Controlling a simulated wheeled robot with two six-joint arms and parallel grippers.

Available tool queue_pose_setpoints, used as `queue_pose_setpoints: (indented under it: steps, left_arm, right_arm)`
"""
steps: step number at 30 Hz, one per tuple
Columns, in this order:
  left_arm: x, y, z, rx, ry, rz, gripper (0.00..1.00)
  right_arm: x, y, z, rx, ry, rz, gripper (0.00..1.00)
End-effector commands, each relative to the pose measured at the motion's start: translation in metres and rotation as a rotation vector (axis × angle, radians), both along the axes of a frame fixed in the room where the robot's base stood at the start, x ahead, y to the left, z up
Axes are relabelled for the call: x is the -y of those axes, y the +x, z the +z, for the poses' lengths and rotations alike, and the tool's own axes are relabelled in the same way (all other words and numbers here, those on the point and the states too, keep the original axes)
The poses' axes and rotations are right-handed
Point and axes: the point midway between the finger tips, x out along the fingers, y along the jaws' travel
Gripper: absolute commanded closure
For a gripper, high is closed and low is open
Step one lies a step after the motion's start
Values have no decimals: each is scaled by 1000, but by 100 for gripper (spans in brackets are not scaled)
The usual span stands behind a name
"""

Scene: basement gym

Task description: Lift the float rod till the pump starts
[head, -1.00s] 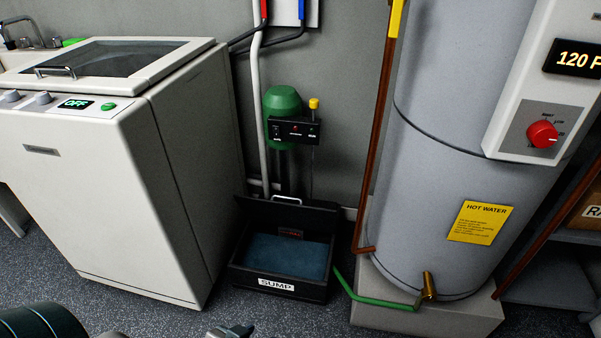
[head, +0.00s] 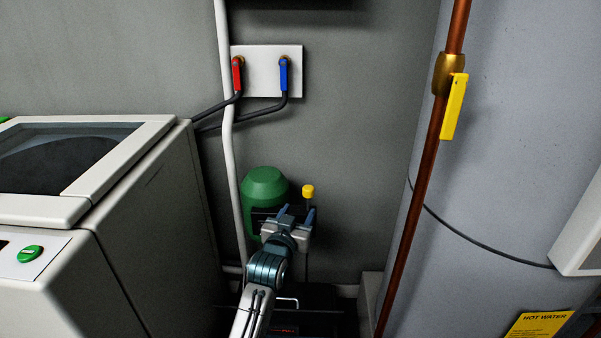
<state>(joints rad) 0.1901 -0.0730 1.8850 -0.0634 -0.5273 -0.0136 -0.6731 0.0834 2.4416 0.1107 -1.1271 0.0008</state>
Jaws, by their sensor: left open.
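The float rod's yellow knob (head: 308,191) stands upright just right of the green pump motor (head: 264,188) in the head view. A short bit of thin rod shows below the knob. My left gripper (head: 297,211) is open, its two fingers pointing up and away toward the wall, close below the knob in the picture. I cannot tell whether a finger touches the rod. My gripper and arm hide most of the dark control box and part of the sump pit (head: 318,325). My right gripper is not in view.
A white washer (head: 150,240) stands close on the left. The grey water heater (head: 500,170) and a copper pipe (head: 420,190) with a yellow lever (head: 454,106) are on the right. Red and blue valves (head: 266,72) sit above.

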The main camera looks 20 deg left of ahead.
Motion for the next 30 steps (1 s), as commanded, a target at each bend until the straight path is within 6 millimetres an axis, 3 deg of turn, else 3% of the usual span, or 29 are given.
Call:
queue_pose_setpoints:
  steps: [3,8,21,30]
  left_arm:
    - [2,11,12,23,1,1,49]
    - [2,28,12,25,3,1,49]
    - [0,104,11,24,3,1,49]
    - [0,118,12,24,2,1,49]
  right_arm:
    - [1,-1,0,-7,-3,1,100]
    - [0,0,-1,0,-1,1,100]
    - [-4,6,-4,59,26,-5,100]
    - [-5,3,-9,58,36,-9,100]
